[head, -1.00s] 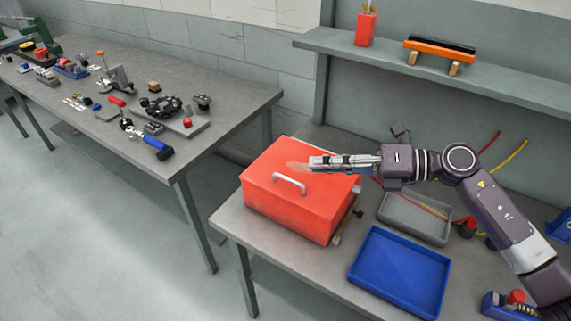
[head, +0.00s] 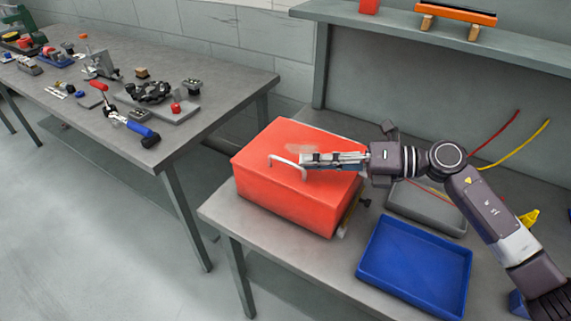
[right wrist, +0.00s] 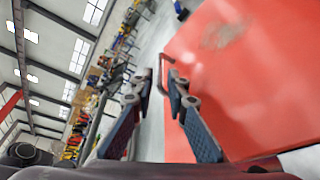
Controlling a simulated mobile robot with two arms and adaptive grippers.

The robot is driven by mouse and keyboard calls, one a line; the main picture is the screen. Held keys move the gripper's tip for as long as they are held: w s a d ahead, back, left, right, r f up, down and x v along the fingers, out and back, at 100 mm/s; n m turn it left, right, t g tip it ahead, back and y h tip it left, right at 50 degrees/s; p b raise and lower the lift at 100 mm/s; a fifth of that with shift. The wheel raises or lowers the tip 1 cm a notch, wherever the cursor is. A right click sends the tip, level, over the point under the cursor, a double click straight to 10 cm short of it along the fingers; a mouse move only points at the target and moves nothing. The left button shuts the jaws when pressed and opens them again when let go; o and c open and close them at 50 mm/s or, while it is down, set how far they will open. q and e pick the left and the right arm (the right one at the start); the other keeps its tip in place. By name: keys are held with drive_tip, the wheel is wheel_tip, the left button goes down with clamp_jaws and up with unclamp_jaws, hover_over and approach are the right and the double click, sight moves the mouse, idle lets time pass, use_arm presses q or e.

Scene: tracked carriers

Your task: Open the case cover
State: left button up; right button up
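The case cover (head: 290,200) is a large red box-like hood, sitting down on the near table. A pale handle (head: 287,164) stands up from its top. In the right wrist view the cover (right wrist: 245,85) fills the right side, and the handle (right wrist: 171,64) shows by the fingertips. My right gripper (head: 306,160) lies level over the cover, its tips close to the right end of the handle. In the right wrist view its fingers (right wrist: 161,80) are apart, with nothing visibly clamped between them. I cannot tell whether it touches the handle. My left gripper is not in view.
A blue tray (head: 415,268) and a grey tray (head: 428,208) lie right of the cover. A shelf (head: 400,20) with an orange block (head: 456,13) is behind. The left table (head: 190,105) carries loose parts and tools. Floor lies between the tables.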

sight(285, 161)
drive_tip(key=p+x, duration=0.1)
drive_tip(key=x, duration=0.4)
drive_tip(key=shift+w+a+r, duration=0.1)
drive_tip(key=shift+a, duration=0.2)
drive_tip(key=shift+w+a+f+p, duration=0.2)
drive_tip(key=shift+a+p, duration=0.1)
drive_tip(key=shift+a, duration=0.15)
clamp_jaws()
drive_tip(key=shift+r, duration=0.1)
